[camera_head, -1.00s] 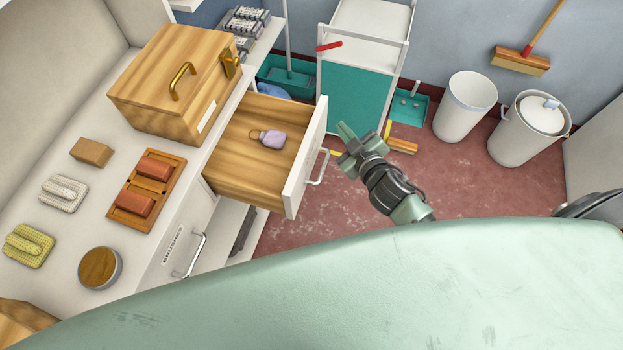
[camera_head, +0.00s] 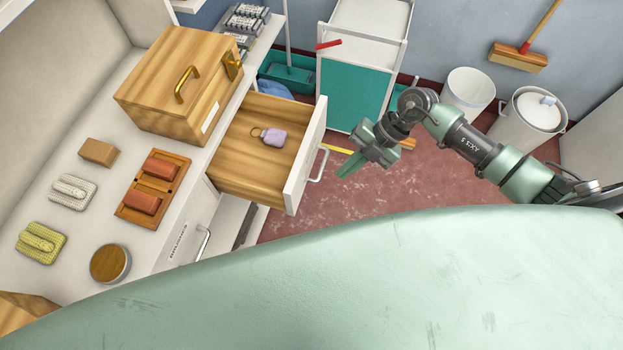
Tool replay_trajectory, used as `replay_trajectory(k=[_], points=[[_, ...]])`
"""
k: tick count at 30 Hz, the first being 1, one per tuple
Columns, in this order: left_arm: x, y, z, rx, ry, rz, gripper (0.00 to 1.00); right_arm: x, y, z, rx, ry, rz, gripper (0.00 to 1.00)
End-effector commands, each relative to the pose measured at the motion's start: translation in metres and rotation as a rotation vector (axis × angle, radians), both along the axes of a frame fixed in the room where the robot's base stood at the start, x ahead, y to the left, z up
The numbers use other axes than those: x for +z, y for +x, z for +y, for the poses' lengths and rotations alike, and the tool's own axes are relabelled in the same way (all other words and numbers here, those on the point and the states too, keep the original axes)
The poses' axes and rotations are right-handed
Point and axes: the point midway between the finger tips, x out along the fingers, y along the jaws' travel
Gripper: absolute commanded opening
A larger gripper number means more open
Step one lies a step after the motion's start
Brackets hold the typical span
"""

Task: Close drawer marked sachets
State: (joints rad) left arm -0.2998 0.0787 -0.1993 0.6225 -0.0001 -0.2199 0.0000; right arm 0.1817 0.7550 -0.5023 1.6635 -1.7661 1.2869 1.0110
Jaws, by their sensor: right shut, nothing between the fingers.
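A wooden-bottomed drawer (camera_head: 242,168) with a white front (camera_head: 306,158) stands pulled out from the white counter. A lavender tag on a ring (camera_head: 273,137) lies inside it. The white bar handle (camera_head: 320,165) is on the outer face; any marking on that face is hidden from this view. My right gripper (camera_head: 346,172) is shut and empty, to the right of the handle and apart from it. A nearer front with a label (camera_head: 179,241) too small to read and its own handle (camera_head: 203,244) shows below the counter. My left gripper is not in view.
A white cart (camera_head: 362,75) stands behind the drawer. Bins (camera_head: 468,93) stand at the back right. Red floor beyond the drawer is mostly clear.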

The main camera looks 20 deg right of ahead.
Motion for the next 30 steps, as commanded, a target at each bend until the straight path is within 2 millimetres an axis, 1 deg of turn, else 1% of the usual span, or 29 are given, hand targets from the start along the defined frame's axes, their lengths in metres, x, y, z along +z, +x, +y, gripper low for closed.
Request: replay_trajectory(k=[1, 9, 12, 13, 15, 19, 24, 30], points=[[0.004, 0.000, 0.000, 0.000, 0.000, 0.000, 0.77, -0.005, -0.002, 0.008, 0.000, 0.006, 0.003, 0.00], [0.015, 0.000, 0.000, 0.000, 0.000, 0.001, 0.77, -0.052, -0.004, 0.043, -0.001, 0.007, 0.003, 0.00], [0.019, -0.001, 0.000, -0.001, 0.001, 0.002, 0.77, -0.064, -0.003, 0.056, 0.000, 0.008, -0.001, 0.00], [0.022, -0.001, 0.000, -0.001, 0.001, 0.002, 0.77, -0.061, 0.002, 0.060, 0.000, 0.008, -0.004, 0.00], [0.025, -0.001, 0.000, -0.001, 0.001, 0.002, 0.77, -0.061, 0.008, 0.069, 0.001, 0.007, -0.003, 0.00], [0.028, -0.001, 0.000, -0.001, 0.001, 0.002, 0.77, -0.063, 0.015, 0.079, 0.000, 0.007, -0.002, 0.00], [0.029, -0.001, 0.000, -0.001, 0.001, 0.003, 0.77, -0.064, 0.018, 0.084, 0.002, 0.004, -0.003, 0.00], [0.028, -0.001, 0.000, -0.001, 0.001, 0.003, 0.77, -0.065, 0.018, 0.084, 0.002, 0.004, -0.003, 0.00]])
